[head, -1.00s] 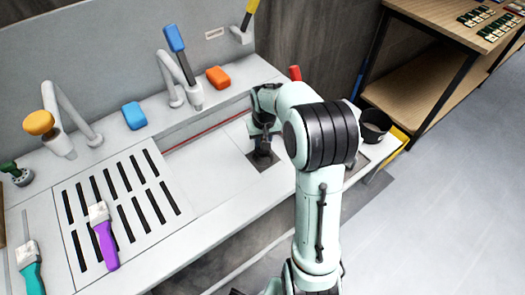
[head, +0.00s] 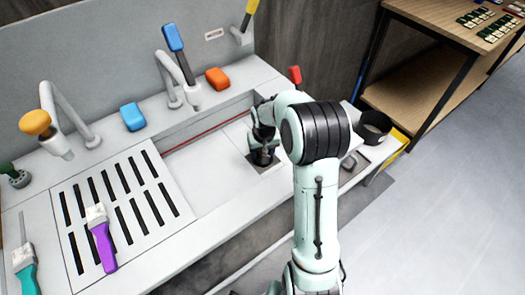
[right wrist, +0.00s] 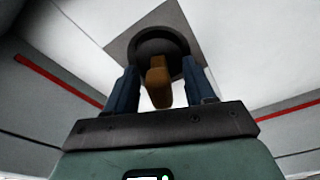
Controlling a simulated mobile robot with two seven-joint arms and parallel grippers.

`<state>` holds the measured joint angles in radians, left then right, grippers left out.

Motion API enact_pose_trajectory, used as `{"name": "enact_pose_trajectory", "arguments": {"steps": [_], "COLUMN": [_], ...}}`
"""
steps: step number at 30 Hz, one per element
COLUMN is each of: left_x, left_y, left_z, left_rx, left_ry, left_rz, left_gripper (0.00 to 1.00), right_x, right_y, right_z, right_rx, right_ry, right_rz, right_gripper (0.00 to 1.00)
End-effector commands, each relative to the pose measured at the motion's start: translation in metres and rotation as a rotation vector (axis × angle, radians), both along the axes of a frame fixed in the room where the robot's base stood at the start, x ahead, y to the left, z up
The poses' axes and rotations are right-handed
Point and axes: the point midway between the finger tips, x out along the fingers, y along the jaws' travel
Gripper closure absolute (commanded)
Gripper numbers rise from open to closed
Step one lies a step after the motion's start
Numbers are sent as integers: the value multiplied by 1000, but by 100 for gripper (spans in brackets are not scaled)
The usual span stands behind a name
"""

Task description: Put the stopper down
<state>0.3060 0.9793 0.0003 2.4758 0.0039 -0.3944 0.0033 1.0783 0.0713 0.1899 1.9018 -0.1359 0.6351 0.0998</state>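The stopper is a dark round disc (right wrist: 178,46) with an upright brown grip (right wrist: 158,82), seen in the right wrist view. It rests over the grey square plate (right wrist: 121,46) on the pale basin floor. My right gripper (right wrist: 160,85) has its two blue fingers apart, one on each side of the brown grip, with a gap on both sides. In the head view my right gripper (head: 262,156) is low in the sink basin, over the dark square, and hides most of the stopper. My left gripper is not in view.
The basin has a red line (head: 205,133) along its back wall. A slotted drainboard (head: 150,232) with a purple brush (head: 104,245) lies left. Taps, a blue sponge (head: 133,116) and an orange sponge (head: 218,78) stand behind. A dark round container (head: 375,127) is at right.

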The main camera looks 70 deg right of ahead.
Motion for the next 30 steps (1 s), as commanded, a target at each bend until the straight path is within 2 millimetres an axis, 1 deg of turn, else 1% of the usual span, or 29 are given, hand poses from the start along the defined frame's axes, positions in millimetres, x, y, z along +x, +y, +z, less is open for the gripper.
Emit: {"name": "enact_pose_trajectory", "arguments": {"steps": [7, 11, 14, 18, 24, 27, 30], "left_x": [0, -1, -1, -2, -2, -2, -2], "left_y": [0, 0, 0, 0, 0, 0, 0], "left_z": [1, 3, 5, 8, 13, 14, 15], "left_rx": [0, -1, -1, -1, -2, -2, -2], "left_ry": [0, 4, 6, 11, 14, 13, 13], "left_rz": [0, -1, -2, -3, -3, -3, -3], "left_gripper": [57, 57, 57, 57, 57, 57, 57], "right_x": [0, 0, -1, -3, -7, -8, -10], "right_y": [0, 0, 2, 5, 11, 13, 14], "right_z": [1, 9, 25, 56, 96, 110, 118], "right_rx": [0, -2, -5, -6, -4, -3, -1], "right_ry": [0, -1, -2, -4, -4, -3, -2], "right_rz": [0, 0, 2, 1, 1, 1, 1], "right_gripper": [47, 47, 47, 47, 47, 47, 47]}}
